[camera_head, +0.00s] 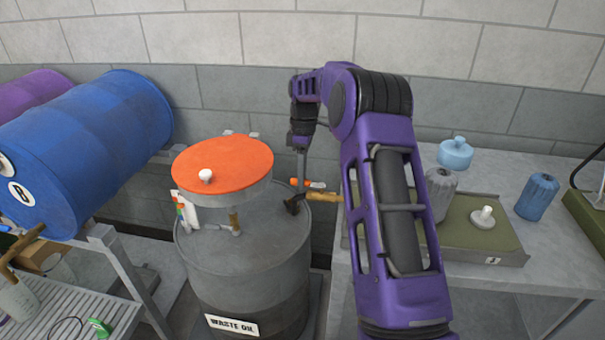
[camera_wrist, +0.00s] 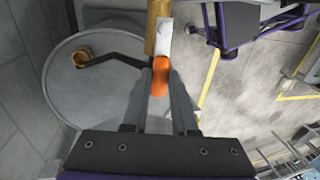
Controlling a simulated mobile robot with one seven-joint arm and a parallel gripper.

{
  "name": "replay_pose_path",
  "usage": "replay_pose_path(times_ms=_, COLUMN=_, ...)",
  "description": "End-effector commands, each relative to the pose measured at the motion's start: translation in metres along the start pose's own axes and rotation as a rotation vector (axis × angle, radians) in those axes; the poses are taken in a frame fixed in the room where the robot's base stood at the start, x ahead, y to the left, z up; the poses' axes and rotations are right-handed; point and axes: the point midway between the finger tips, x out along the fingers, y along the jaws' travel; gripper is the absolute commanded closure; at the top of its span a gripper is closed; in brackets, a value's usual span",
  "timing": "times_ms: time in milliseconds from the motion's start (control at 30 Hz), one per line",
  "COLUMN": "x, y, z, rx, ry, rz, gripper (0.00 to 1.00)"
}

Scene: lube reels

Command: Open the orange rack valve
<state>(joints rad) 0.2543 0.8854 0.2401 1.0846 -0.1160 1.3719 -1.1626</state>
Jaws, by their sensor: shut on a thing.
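The orange valve handle (camera_head: 308,184) sits just right of the grey waste oil drum, beside a brass-coloured pipe piece (camera_head: 322,197). In the wrist view, the orange handle (camera_wrist: 160,76) lies between my fingertips, with a pale grey part and a brass-coloured pipe (camera_wrist: 153,22) above it. My gripper (camera_head: 302,172) points down at the handle; in the wrist view, my gripper (camera_wrist: 159,78) is shut on it. The fingers hide part of the handle.
The grey waste oil drum (camera_head: 250,270) carries a round orange lid (camera_head: 222,160) with a white knob. A blue barrel (camera_head: 90,145) lies on a rack at left. The table at right holds a green tray (camera_head: 500,240), blue containers and a grey one. A dark bent spout (camera_wrist: 115,60) crosses the drum top.

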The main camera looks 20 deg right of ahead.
Motion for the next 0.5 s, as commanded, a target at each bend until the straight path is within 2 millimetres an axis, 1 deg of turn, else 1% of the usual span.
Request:
replay_pose_path(times_ms=467, x=0.0004, y=-0.0014, z=-0.0002, rx=-0.016, ry=-0.004, rz=-0.002, gripper=1.0)
replay_pose_path(times_ms=500, x=0.0005, y=-0.0014, z=-0.0002, rx=-0.016, ry=-0.004, rz=-0.002, gripper=0.69)
